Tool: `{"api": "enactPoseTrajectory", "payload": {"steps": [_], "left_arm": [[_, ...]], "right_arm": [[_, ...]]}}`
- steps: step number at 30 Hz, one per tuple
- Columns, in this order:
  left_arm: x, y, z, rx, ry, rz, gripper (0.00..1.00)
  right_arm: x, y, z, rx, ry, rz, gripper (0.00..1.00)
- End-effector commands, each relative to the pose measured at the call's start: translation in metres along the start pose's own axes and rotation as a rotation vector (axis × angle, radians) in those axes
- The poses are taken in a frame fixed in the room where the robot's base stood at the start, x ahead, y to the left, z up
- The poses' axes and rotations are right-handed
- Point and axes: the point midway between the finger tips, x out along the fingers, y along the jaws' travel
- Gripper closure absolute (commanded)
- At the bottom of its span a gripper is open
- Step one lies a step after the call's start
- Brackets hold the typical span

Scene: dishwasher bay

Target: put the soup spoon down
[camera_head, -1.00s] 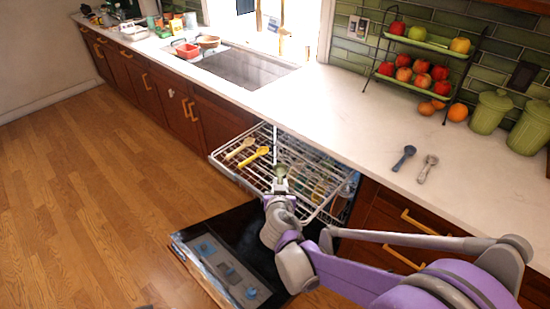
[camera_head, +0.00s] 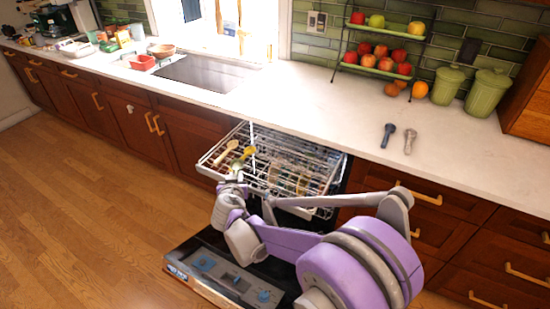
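One arm of mine, entering from the lower right, reaches over the open dishwasher. Its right gripper (camera_head: 236,178) is small at the front left of the pulled-out upper rack (camera_head: 208,160), close to a yellow spoon (camera_head: 243,157). I cannot tell whether its fingers are open or shut, or whether they touch that spoon. A tan spoon (camera_head: 226,152) lies left of it in the rack. A dark blue spoon (camera_head: 388,134) and a grey spoon (camera_head: 409,140) lie side by side on the counter. Which one is the soup spoon is not clear. My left gripper is out of view.
The dishwasher door (camera_head: 225,278) hangs open below the rack. A fruit stand (camera_head: 377,71) and green canisters (camera_head: 487,92) stand at the back right.

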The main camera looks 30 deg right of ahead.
Motion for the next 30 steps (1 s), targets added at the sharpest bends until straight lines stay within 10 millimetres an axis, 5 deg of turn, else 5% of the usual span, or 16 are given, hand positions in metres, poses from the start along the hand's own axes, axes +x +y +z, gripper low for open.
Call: {"api": "enactPoseTrajectory", "payload": {"steps": [1, 6, 13, 18, 30], "left_arm": [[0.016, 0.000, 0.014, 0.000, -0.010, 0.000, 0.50], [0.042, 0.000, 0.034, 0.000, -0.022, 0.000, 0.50], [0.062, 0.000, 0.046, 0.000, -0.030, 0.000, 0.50], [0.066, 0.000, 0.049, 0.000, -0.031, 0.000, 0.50], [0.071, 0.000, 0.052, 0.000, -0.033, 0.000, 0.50]], "right_arm": [[0.028, 0.023, 0.008, 0.025, -0.008, 0.068, 1.00], [0.094, 0.098, -0.004, 0.122, -0.009, 0.283, 1.00], [0.137, 0.174, -0.019, 0.210, 0.008, 0.474, 1.00], [0.148, 0.192, -0.015, 0.230, 0.014, 0.518, 1.00], [0.171, 0.191, 0.034, 0.231, 0.015, 0.517, 1.00]]}}
